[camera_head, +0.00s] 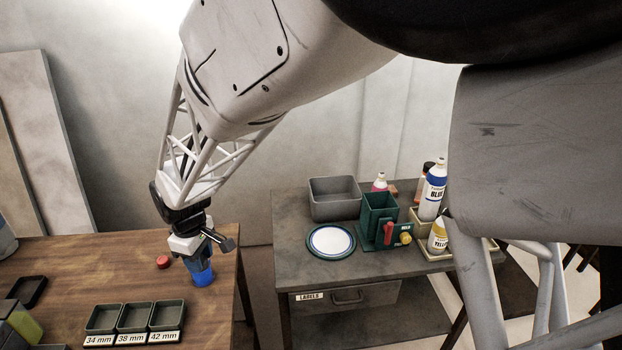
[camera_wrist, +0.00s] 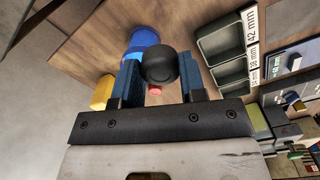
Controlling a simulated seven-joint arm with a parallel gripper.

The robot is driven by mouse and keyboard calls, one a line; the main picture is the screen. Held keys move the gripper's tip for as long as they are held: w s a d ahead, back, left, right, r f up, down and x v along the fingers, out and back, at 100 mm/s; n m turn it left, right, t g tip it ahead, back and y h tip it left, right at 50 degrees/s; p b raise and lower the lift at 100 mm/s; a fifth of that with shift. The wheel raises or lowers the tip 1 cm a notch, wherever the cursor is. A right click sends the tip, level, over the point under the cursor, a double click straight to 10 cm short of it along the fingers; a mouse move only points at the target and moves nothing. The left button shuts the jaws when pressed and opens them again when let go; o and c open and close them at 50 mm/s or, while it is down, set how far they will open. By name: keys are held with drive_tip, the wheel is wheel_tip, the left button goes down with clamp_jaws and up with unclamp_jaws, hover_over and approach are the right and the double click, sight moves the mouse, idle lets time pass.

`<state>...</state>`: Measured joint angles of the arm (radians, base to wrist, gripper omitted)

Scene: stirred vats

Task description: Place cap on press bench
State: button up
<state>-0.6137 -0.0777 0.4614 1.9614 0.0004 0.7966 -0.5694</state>
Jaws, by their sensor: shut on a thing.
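My gripper (camera_wrist: 160,72) has two blue fingers, and they are shut on a black round cap (camera_wrist: 161,64) in the wrist view. In the head view my gripper (camera_head: 198,257) is low over the right part of the wooden table (camera_head: 120,265), in front of or just above a blue cylinder (camera_head: 203,276). The cap is hard to make out there. The blue cylinder also shows beyond the fingers in the wrist view (camera_wrist: 143,38). The grey bench (camera_head: 290,255) with a green device (camera_head: 379,215) with a red handle stands to the right; it appears to be the press bench.
A red cap (camera_head: 163,262) lies on the wooden table. Trays labelled 34, 38 and 42 mm (camera_head: 135,318) stand at its front. The grey bench holds a grey bin (camera_head: 334,198), a round white plate (camera_head: 331,240) and bottles (camera_head: 433,190). Its front left is clear.

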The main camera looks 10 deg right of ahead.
drive_tip(key=w+d+m, duration=0.1)
drive_tip(key=d+m, duration=0.6)
drive_tip(key=d, duration=1.8)
wheel_tip(320, 180, down, 17)
drive_tip(key=shift+d, duration=0.15)
drive_tip(key=shift+w+f, duration=0.1)
drive_tip(key=shift+w, duration=0.05)
hover_over(293, 266)
drive_tip(key=shift+f, duration=0.75)
drive_tip(key=shift+f, duration=0.1)
drive_tip(key=shift+f, duration=1.65)
